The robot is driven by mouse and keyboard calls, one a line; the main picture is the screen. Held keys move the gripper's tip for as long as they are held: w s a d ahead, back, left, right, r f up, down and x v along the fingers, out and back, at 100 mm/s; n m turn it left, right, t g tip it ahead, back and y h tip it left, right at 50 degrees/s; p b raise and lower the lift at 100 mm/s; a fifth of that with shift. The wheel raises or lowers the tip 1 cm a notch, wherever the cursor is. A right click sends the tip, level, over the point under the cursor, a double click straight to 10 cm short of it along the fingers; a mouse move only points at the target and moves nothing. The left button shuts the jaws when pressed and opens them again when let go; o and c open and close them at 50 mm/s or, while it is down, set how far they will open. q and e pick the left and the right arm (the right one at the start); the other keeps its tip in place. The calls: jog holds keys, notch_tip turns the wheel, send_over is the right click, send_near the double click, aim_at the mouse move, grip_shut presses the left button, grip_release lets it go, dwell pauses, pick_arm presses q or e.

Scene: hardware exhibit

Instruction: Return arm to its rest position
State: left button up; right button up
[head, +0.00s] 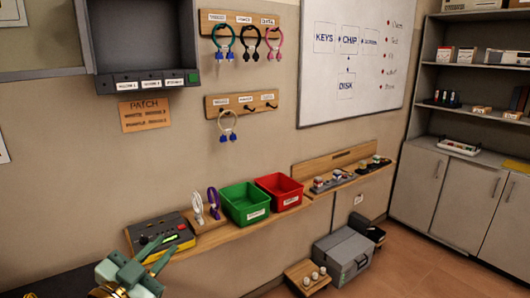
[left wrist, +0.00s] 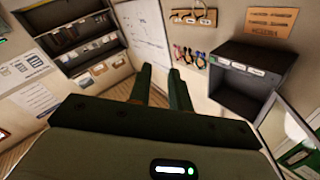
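My left gripper (head: 166,244) is at the lower left of the head view, in front of the grey device with a yellow front (head: 162,236). In the left wrist view its two fingers (left wrist: 160,72) stand apart with nothing between them. The gripper is open and empty, pointing toward the wall. Most of the left arm is outside the head view. My right gripper is in neither view.
A wooden wall shelf (head: 235,232) carries a green bin (head: 243,204) and a red bin (head: 280,191). Cable loops hang on a peg rack (head: 239,22) above. A grey case (head: 344,257) stands on the floor. Cabinets (head: 452,200) stand at right.

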pick_arm(q)
jog(key=s+a+f+g+y, duration=0.1)
jog(key=s+f+g+y, duration=0.2)
jog(key=s+f, duration=0.35)
jog(key=s+f+g+y, duration=0.2)
jog(key=s+f+g, duration=0.1)
jog(key=f, duration=0.6)
jog(key=s+a+f+n+g+y, duration=0.1)
jog(key=s+a+f+g+y, duration=0.15)
jog(key=s, duration=0.25)
jog(key=s+a+f+g+y, duration=0.2)
jog(key=s+f, duration=0.1)
jog(key=s, duration=0.2)
jog(key=s+d+f+g+h+b, duration=0.1)
jog(key=s+d+f, duration=0.1)
jog(key=f, duration=0.9)
jog(key=s+d+f+n+g+h+b, duration=0.1)
jog(key=s+f+g, duration=0.15)
jog(key=f, duration=0.75)
jog(key=s+d+f+h+b, duration=0.1)
jog(key=s+d+f+b, duration=0.1)
jog(key=f, duration=0.9)
jog(key=s+f+n+g+h+b, duration=0.1)
jog(key=s+f+n+g+b, duration=0.1)
jog(key=s+f, duration=1.3)
jog(key=s+g, duration=0.1)
jog(key=s, duration=0.3)
jog(key=shift+a+f+n, duration=0.3)
jog(key=shift+a+n, duration=0.05)
jog(key=shift+n, duration=0.05)
